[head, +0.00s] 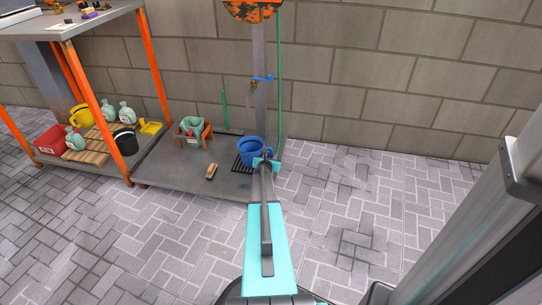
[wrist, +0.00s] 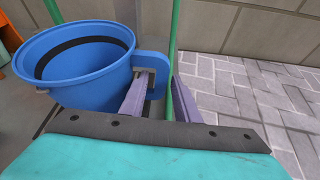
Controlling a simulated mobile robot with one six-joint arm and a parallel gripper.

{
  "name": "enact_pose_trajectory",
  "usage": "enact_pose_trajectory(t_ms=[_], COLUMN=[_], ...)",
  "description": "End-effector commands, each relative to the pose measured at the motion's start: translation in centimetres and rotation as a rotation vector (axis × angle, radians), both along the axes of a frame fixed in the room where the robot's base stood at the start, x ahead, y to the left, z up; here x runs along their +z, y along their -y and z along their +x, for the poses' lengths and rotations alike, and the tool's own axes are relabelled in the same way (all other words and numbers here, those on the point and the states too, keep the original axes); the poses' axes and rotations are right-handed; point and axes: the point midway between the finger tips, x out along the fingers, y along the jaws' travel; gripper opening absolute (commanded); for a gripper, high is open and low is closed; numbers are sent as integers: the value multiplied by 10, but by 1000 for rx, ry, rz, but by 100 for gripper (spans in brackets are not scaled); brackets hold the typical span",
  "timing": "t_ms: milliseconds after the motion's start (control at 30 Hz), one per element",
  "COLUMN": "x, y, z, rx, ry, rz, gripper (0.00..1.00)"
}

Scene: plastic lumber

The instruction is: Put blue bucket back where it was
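The blue bucket (head: 249,153) stands upright on the dark drain grate (head: 240,167) at the foot of the grey post in the head view. It fills the left of the wrist view (wrist: 85,75), with its handle (wrist: 155,62) facing right. My gripper (head: 266,164) is at the bucket's right side. In the wrist view my gripper (wrist: 160,88) is open, with a gap between its two fingers. The left finger reaches into the handle loop, and the right finger is outside it. The handle's outer bar shows between them; contact cannot be told.
A brush (head: 211,172) and a green container (head: 192,130) sit on the platform left. An orange-legged shelf (head: 120,138) stands further left. Paving at right is clear.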

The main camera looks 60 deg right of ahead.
Motion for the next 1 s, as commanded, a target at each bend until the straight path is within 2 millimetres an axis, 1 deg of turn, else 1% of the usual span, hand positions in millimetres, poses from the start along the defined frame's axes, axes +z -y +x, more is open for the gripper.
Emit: enact_pose_trajectory(t_ms=[33,100,600,800,1000], x=[4,6,24,28,28], y=[-6,-12,-52,-61,-62], z=[-3,-5,-20,-23,-23], rx=[0,0,0,0,0], ry=[-1,-1,-1,-1,-1], rz=[0,0,0,-1,-1], gripper=[29,29,29,29,29])
